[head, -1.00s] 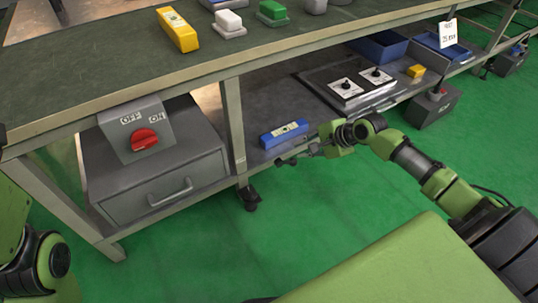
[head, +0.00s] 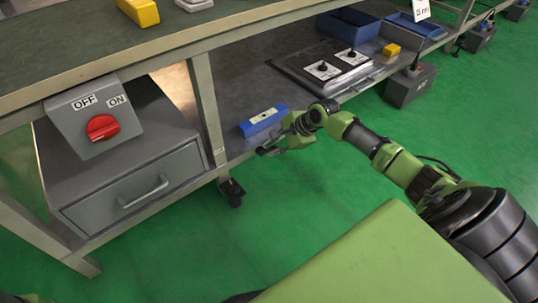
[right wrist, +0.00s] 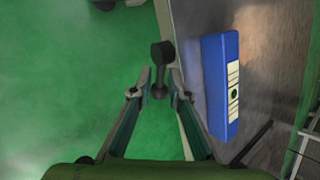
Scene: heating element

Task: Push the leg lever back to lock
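A dark lever with a rounded knob (right wrist: 161,54) shows in the right wrist view, in front of and between my right gripper's fingers; its far end points up in the picture. I take it to be the leg lever. In the head view it is a small dark shape by the shelf's front edge, hard to separate from the fingers. My right gripper (head: 273,149) is open around the lever's near end, and the right wrist view shows its fingers (right wrist: 158,90) spread on both sides. Contact cannot be told. My left gripper is out of view.
A blue block (head: 263,121) lies on the lower shelf close to my right gripper. A table leg with a black caster (head: 232,190) stands left of it. A grey drawer box and red-knobbed switch (head: 102,127) are further left. Green floor is clear in front.

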